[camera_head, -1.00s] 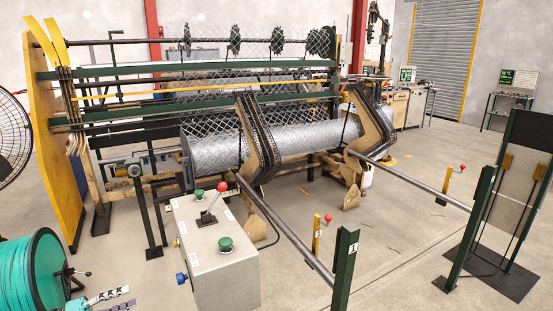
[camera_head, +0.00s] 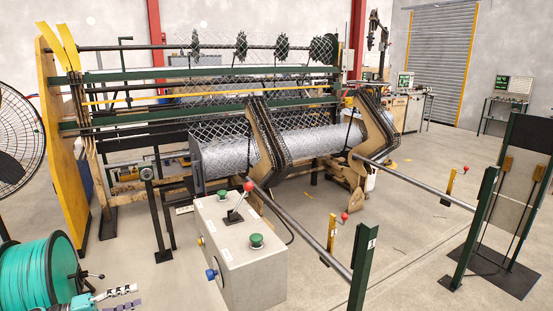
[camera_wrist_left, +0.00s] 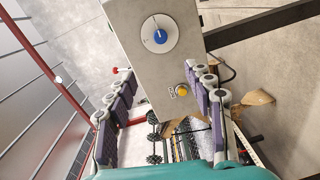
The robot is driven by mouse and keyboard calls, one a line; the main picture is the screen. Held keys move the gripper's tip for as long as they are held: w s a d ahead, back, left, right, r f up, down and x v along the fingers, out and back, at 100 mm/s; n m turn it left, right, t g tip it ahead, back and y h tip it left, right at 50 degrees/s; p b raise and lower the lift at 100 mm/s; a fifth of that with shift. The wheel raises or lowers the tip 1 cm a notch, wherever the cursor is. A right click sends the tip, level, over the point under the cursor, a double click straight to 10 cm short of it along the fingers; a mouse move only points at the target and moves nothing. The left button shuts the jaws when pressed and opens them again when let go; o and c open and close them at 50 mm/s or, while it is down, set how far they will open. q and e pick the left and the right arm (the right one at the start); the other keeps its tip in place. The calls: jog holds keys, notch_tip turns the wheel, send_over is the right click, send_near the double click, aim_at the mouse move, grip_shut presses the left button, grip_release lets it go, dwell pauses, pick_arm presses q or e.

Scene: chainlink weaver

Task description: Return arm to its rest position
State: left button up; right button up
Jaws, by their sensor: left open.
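My left gripper (camera_head: 137,296) is at the bottom left edge of the head view, right of the teal reel and left of the grey control box (camera_head: 262,272). Only its two fingers and a bit of teal housing show. In the left wrist view, the gripper (camera_wrist_left: 164,73) has its purple-padded fingers spread apart with nothing between them. The control box (camera_wrist_left: 135,25), with a blue knob and a yellow button, shows beyond the fingers. My right gripper is in neither view.
A teal reel (camera_head: 42,272) and a black fan (camera_head: 14,145) stand at the left. The weaving machine with its mesh roll (camera_head: 225,158) fills the middle. A rail (camera_head: 310,235) with green posts runs right of the control box. Open concrete floor (camera_head: 410,225) lies at right.

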pick_arm(q)
jog(key=s+d+r+g+y, duration=0.1)
jog(key=d+r+g+y, duration=0.2)
jog(key=d, duration=0.8)
jog(key=s+d+r+g+y, duration=0.15)
jog(key=d+r+y, duration=0.3)
jog(key=d, duration=0.75)
jog(key=s+d+f+m+t+y, duration=0.1)
jog(key=s+d+f+m+y, duration=0.1)
jog(key=s, duration=0.8)
jog(key=s+d+f+m+t+y, duration=0.1)
jog(key=s+d+y, duration=0.3)
jog(key=s, duration=0.7)
jog(key=shift+s+d+f+m+y, duration=0.15)
jog(key=shift+s+f+m+y, duration=0.15)
jog(key=shift+f+m+y, duration=0.45)
